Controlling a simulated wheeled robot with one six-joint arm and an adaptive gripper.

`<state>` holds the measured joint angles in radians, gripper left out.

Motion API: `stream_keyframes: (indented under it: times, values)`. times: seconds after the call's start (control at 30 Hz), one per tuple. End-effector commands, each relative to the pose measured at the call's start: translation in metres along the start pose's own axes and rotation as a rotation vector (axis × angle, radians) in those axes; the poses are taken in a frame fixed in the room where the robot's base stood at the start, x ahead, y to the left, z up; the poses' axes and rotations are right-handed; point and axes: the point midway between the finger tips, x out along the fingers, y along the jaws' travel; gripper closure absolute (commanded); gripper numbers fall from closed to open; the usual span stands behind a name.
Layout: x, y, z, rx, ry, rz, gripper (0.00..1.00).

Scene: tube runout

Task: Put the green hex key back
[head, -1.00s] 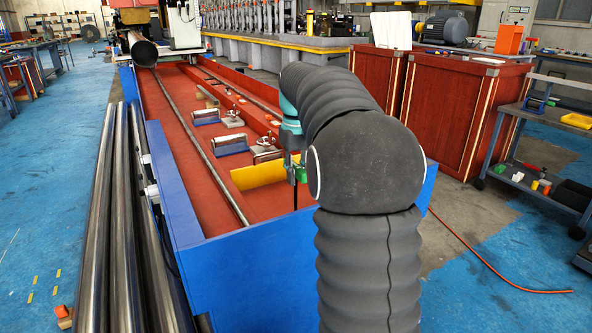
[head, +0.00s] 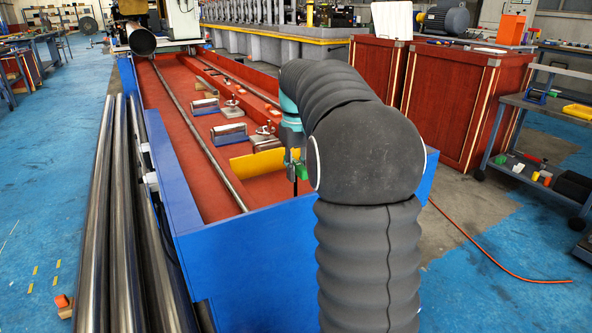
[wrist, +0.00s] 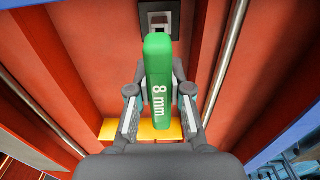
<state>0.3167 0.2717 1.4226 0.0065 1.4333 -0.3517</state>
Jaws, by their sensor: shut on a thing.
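The green hex key (wrist: 158,75), marked "8 mm", is held between the two fingers of my gripper (wrist: 160,112) in the wrist view. Its green handle is clamped and points up the picture. In the head view the green handle (head: 302,172) shows just left of my arm's dark joint, above the red bed near its front end. My gripper (head: 293,160) is mostly hidden there behind my arm. A thin dark shaft seems to hang below it. I cannot make out where the key belongs.
The red bed (head: 185,150) has blue walls (head: 270,250) and a yellow plate (head: 257,165) below my gripper. Metal blocks (head: 229,133) stand along the bed. Long steel tubes (head: 100,220) lie at the left. Red cabinets (head: 450,100) and a grey cart (head: 560,110) stand right.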

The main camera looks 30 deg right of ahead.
Motion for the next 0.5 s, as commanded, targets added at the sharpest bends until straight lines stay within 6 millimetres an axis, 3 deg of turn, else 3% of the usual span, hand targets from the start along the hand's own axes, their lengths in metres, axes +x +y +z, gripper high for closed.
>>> stream_keyframes:
  times: [0.5]
  values:
    - [0.022, 0.000, 0.000, 0.000, 0.000, 0.000, 1.00]
